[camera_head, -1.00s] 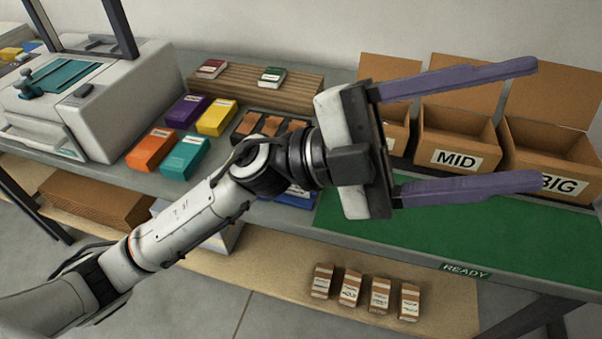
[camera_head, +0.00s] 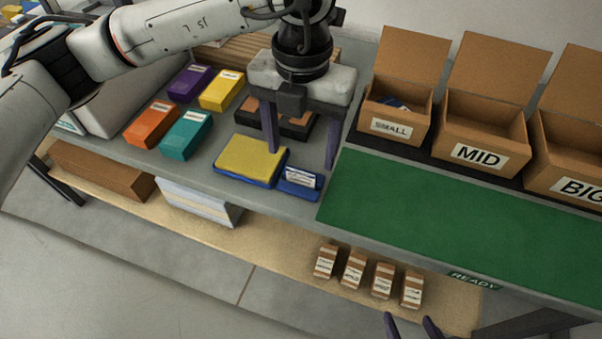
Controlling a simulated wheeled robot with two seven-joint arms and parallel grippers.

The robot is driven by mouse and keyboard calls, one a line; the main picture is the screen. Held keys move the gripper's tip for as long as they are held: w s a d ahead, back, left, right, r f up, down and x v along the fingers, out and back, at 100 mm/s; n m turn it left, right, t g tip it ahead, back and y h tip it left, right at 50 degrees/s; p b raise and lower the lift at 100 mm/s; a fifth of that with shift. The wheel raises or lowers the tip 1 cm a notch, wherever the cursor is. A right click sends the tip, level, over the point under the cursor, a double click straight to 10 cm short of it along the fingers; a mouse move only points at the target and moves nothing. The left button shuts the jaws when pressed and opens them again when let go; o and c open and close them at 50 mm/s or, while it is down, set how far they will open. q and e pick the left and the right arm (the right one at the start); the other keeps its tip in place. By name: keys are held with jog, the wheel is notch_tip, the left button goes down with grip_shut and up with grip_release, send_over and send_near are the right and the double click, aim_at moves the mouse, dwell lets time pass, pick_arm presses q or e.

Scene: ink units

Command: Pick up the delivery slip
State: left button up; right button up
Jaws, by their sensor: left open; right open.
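A small white slip with dark print (camera_head: 301,177), which looks like the delivery slip, rests in a blue holder (camera_head: 299,191) on the grey table. My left gripper (camera_head: 302,158) is open and points down, its two purple fingers spread above and behind the slip. Nothing is between its fingers. The left fingertip overlaps the edge of a yellow pad in the picture. My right gripper (camera_head: 411,324) shows only its purple fingertips at the bottom edge; it is open, apart from the table.
The yellow pad (camera_head: 248,157) in a blue tray lies left of the slip. Orange (camera_head: 151,125), teal (camera_head: 186,136), purple and yellow boxes stand further left. Open cartons marked SMALL (camera_head: 391,126), MID (camera_head: 476,154) and BIG stand at right behind a clear green mat (camera_head: 430,210).

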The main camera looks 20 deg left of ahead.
aim_at(301, 179)
pick_arm(q)
jog(key=f, duration=0.3)
jog(key=f+p, duration=0.1)
jog(key=f, duration=0.1)
jog(key=shift+w+a+f, duration=0.15)
jog(key=shift+w+f, duration=0.05)
jog(key=shift+f, duration=0.2)
jog(key=shift+c, duration=0.2)
jog(key=c, duration=1.1)
